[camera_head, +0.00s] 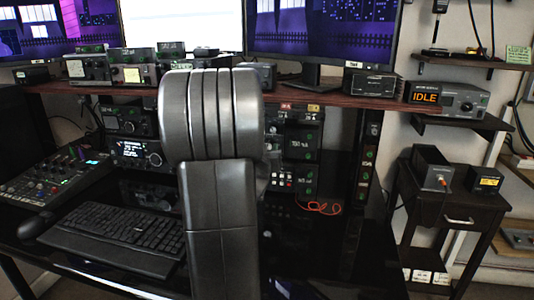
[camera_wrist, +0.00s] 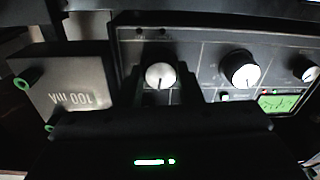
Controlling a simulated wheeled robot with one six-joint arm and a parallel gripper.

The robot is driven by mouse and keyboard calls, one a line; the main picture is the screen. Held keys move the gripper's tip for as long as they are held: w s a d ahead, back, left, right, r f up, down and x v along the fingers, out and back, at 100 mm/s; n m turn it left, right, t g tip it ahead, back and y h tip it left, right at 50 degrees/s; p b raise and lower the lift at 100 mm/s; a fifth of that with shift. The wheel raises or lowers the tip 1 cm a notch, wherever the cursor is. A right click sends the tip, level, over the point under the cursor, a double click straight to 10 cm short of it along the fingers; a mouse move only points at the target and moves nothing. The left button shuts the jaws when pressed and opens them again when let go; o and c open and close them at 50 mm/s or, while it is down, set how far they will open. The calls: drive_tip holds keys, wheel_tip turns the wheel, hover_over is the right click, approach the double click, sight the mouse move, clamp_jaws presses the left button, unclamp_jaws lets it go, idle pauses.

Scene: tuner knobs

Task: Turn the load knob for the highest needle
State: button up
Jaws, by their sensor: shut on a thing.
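In the wrist view a dark tuner panel (camera_wrist: 200,48) carries a row of silver-faced knobs. My gripper (camera_wrist: 161,72) is shut on the left knob (camera_wrist: 160,76), with one dark finger on each side of it. A dark mark shows on the knob face near its lower edge. A larger middle knob (camera_wrist: 240,70) and a right knob (camera_wrist: 305,69) are free. A small green-lit meter (camera_wrist: 284,103) sits at the lower right; its needle is too small to read, and the panel's labels are not legible. In the head view my arm hides the gripper and these knobs.
A grey box marked 100 mA (camera_wrist: 68,82), upside down in the wrist view, stands close left of my gripper. In the head view a shelf (camera_head: 330,98) crosses above the desk, with a keyboard (camera_head: 115,227) left of my arm and a red cable (camera_head: 320,207) at its right.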

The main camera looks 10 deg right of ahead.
drive_tip(key=shift+m+b, duration=1.35)
drive_tip(key=shift+m, duration=0.75)
drive_tip(key=o, duration=1)
drive_tip(key=p+v, duration=0.1)
drive_tip(key=v, duration=1.3)
drive_tip(key=shift+w+f+p, duration=0.1)
drive_tip(key=shift+f+p, duration=0.05)
drive_tip(key=shift+p, duration=0.25)
